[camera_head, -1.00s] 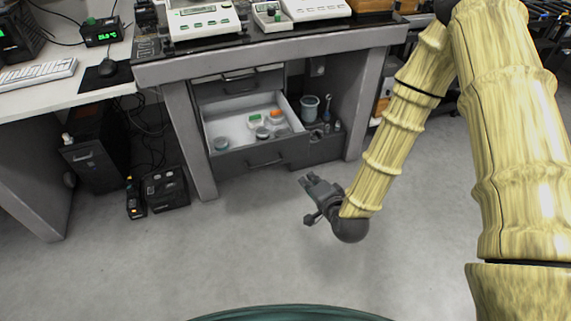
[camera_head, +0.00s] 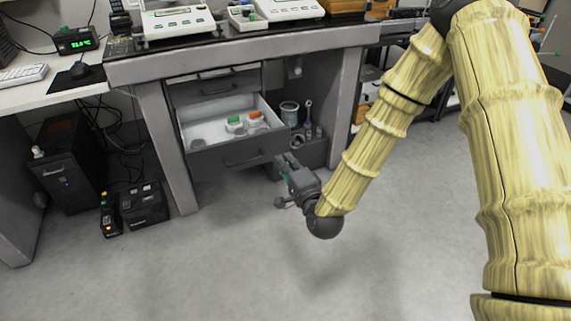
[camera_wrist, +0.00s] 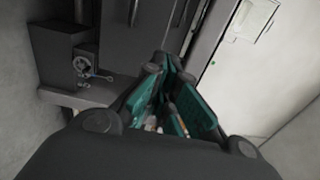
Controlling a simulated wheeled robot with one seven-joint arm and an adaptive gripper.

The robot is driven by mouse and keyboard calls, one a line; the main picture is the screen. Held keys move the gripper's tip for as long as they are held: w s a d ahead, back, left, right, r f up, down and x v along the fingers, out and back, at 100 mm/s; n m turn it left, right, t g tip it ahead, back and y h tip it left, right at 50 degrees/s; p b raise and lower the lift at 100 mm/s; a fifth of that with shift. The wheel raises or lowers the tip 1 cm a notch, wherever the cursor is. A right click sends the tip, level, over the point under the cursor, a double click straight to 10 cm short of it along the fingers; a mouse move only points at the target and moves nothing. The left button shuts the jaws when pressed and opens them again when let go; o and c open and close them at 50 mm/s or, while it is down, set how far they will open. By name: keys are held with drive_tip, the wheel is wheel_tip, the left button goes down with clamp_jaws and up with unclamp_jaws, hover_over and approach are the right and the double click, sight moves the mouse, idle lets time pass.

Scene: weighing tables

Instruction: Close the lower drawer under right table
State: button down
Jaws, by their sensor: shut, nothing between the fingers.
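The lower drawer (camera_head: 240,155) under the right table (camera_head: 232,62) stands pulled out in the head view. Its grey front carries a dark bar handle, and its pale inside holds a few small items, one with a green top and one with an orange top. The upper drawer (camera_head: 215,88) above it looks closed. My gripper (camera_head: 283,160) is shut and empty, just in front of the right end of the lower drawer's front; I cannot tell if it touches. In the wrist view my gripper's teal-padded fingers (camera_wrist: 172,95) show in the middle.
Right of the drawers an open shelf space holds a grey cup (camera_head: 289,112) and small bottles. Balances (camera_head: 178,22) stand on the table top. A dark computer case (camera_head: 68,165) and a black box (camera_head: 143,204) stand on the floor at left. The floor in front is clear.

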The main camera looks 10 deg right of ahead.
sight(267, 135)
drive_tip(key=b+x, duration=0.3)
drive_tip(key=x, duration=0.8)
drive_tip(key=shift+w+a+b, duration=0.15)
drive_tip(key=shift+w+b, duration=0.05)
drive_tip(key=shift+b, duration=0.1)
